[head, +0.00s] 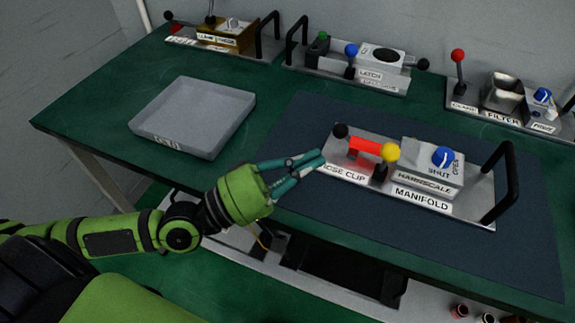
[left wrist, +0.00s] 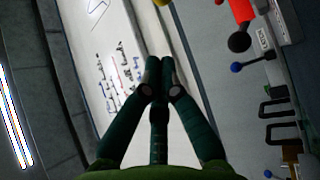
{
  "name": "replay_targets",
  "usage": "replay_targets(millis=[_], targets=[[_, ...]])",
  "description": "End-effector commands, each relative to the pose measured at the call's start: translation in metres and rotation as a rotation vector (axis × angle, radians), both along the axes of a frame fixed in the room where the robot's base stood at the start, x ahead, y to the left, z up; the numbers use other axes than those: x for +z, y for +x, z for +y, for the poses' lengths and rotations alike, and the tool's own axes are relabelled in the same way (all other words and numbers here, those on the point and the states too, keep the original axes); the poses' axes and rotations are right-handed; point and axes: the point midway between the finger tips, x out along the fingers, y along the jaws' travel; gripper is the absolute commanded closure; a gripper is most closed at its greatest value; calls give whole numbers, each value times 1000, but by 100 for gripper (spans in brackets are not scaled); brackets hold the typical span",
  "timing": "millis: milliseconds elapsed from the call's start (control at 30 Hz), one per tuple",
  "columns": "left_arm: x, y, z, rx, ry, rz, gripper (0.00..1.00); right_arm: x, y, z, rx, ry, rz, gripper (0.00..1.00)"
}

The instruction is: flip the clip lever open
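The hose clip is a red block (head: 365,147) on the grey manifold plate (head: 468,206), with a yellow ball knob (head: 390,152) at its right and a black ball (head: 340,131) at its left. My left gripper (head: 321,159) is at the plate's left edge, left of the clip and apart from the yellow knob. Its fingers are together with nothing seen between them; the closed tips also show in the left wrist view (left wrist: 160,64). There the red block (left wrist: 243,9) and black ball (left wrist: 238,42) are at the upper right. My right gripper is out of view.
Right of the clip are a grey box with a blue knob (head: 443,156) and a black handle (head: 499,181). A grey tray (head: 193,116) lies at the left. Other fixtures, including the latch box (head: 383,58), line the back. The green table between is clear.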

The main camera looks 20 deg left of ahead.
Motion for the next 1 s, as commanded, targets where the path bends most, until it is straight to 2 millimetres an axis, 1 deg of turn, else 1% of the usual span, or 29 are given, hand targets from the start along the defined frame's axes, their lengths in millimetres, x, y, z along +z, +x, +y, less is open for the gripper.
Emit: replay_targets(millis=[100, 333, 1000], targets=[[-1, -11, 10, -3, 5, 2, 100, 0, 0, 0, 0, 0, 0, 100], [0, -22, 21, -3, 1, 1, 100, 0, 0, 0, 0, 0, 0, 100], [1, -23, 23, -3, -1, -2, 100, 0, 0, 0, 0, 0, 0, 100]])
